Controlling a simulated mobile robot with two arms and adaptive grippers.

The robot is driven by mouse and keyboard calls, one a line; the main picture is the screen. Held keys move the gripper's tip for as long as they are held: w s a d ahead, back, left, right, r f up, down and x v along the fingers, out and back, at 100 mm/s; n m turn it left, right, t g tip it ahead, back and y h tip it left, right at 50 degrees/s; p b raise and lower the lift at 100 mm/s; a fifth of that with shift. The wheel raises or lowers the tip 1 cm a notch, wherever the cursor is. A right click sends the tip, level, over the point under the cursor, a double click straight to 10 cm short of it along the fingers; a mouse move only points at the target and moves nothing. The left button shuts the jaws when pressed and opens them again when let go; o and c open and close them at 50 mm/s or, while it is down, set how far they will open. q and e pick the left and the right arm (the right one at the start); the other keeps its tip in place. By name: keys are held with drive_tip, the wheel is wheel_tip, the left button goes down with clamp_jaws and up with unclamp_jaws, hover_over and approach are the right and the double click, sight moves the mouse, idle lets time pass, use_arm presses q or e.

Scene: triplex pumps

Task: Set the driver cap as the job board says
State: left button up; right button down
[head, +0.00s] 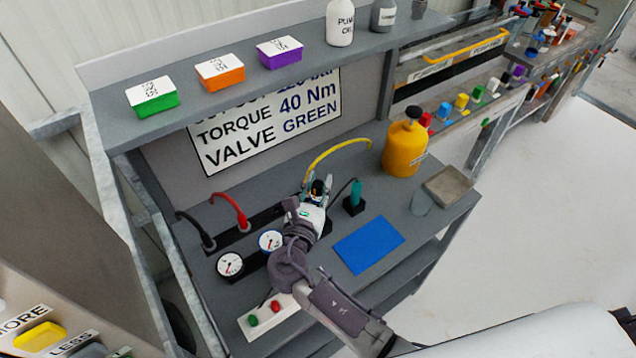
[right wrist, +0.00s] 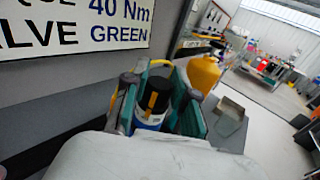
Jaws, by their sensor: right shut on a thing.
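The job board (head: 270,118) on the back panel reads "TORQUE 40 Nm" and "VALVE GREEN"; its top line is partly hidden by the shelf. My right gripper (head: 318,187) is low over the bench, behind the gauges. In the right wrist view its fingers (right wrist: 157,92) are shut on a black cap (right wrist: 155,101) with a yellow mark, which looks like the driver cap. White and blue bands show below it. Any scale on it is too small to read. My left gripper is not in view.
A teal tool (head: 355,193) stands in a black holder right of the gripper. A yellow can (head: 404,150), grey tray (head: 447,187), blue mat (head: 369,245) and two gauges (head: 230,264) are on the bench. Red (head: 230,206) and yellow (head: 337,147) hoses arch nearby.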

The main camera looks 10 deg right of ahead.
idle(0.8)
drive_tip(key=c, duration=0.9)
unclamp_jaws()
drive_tip(key=v, duration=1.2)
drive_tip(key=shift+a, duration=0.1)
